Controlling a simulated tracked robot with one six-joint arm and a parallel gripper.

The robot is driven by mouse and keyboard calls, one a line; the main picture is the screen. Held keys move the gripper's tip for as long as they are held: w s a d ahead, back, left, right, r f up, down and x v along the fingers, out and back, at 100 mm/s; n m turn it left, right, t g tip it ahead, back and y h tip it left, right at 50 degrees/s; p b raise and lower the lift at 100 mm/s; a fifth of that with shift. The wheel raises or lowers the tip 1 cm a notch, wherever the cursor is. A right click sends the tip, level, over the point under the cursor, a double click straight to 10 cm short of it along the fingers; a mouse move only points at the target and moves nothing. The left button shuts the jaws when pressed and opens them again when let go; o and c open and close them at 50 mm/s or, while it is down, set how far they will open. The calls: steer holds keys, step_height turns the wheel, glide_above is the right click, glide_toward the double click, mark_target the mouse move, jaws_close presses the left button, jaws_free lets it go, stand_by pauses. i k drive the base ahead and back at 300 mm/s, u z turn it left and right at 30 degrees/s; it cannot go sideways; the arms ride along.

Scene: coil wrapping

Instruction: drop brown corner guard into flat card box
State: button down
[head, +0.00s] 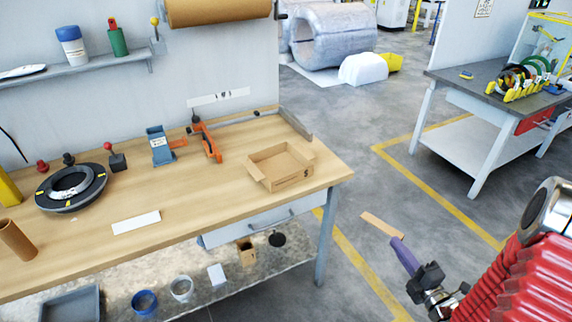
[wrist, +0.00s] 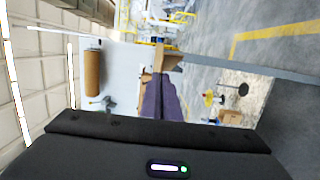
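The flat card box (head: 296,184) stands open on the wooden workbench, near its right end, with flaps folded outward. My gripper (head: 397,241) is in the air to the right of the bench, apart from the box. Its purple fingers are shut on the brown corner guard (head: 380,224), a thin tan strip jutting out beyond the fingertips. In the wrist view the corner guard (wrist: 170,60) shows at the tips of the gripper (wrist: 161,77). The box is not clearly seen in the wrist view, where the fingers hide part of the bench.
The workbench (head: 190,205) holds a black ring (head: 70,188), an orange clamp tool (head: 206,140) and a blue device (head: 160,146). A lower shelf (head: 112,283) carries small containers. A second table (head: 487,130) stands at the right. Open floor lies between the tables.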

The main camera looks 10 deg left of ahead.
mark_target(285, 173)
steer(key=k, duration=1)
steer(key=u, duration=0.4)
steer(key=i, duration=0.9)
steer(key=u, duration=0.3)
